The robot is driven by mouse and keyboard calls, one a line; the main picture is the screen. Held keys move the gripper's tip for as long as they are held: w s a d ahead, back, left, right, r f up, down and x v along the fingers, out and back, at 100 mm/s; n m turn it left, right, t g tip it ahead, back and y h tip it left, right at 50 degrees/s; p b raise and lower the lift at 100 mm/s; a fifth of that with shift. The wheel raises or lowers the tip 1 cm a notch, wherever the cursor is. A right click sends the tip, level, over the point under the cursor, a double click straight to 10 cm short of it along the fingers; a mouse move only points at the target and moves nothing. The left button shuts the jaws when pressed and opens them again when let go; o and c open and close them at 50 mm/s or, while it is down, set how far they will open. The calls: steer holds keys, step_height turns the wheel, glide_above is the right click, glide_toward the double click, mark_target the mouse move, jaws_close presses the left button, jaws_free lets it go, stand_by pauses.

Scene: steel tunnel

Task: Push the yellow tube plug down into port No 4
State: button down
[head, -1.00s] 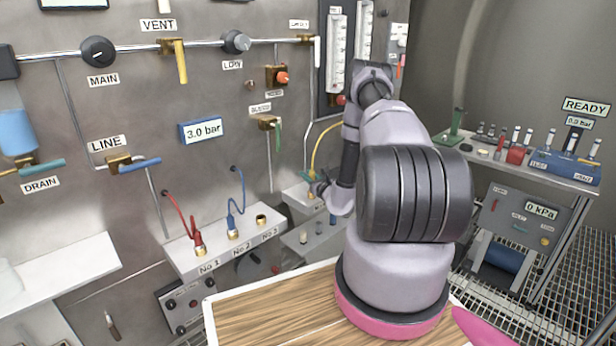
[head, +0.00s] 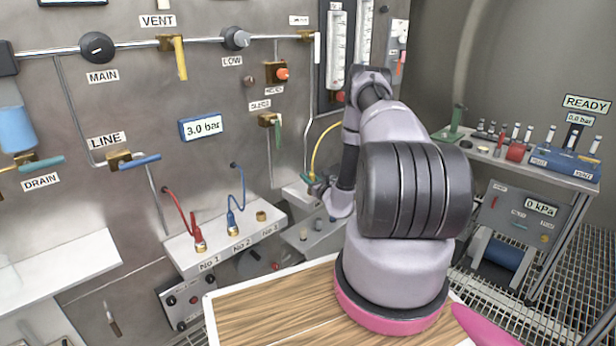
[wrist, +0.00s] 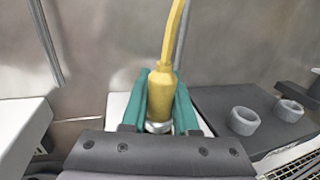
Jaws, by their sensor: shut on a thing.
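The yellow tube plug (wrist: 159,92) stands upright between the green fingers of my gripper (wrist: 160,112) in the wrist view. My gripper is shut on it. Its yellow tube (wrist: 174,35) rises from its top, and in the head view the tube (head: 318,150) arcs beside my arm. A pale metal ring (wrist: 158,127) shows at the plug's lower end, over a white block (wrist: 117,105). I cannot tell how deep the plug sits. In the head view my gripper (head: 312,180) is small and partly hidden by my wrist. The No 4 label is not visible.
A white shelf (head: 183,251) holds ports No 1 to No 3. Red (head: 200,242) and blue (head: 232,229) plugs stand in the first two; No 3 (head: 261,216) is empty. Two grey rings (wrist: 243,120) sit on a dark surface right of my gripper. The steel wall is close behind.

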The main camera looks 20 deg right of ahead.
steer(key=shift+f, duration=0.5)
steer(key=c, duration=0.6)
jaws_free()
steer(key=s, duration=1)
steer(key=shift+s+d, duration=0.4)
steer(key=shift+d, duration=0.05)
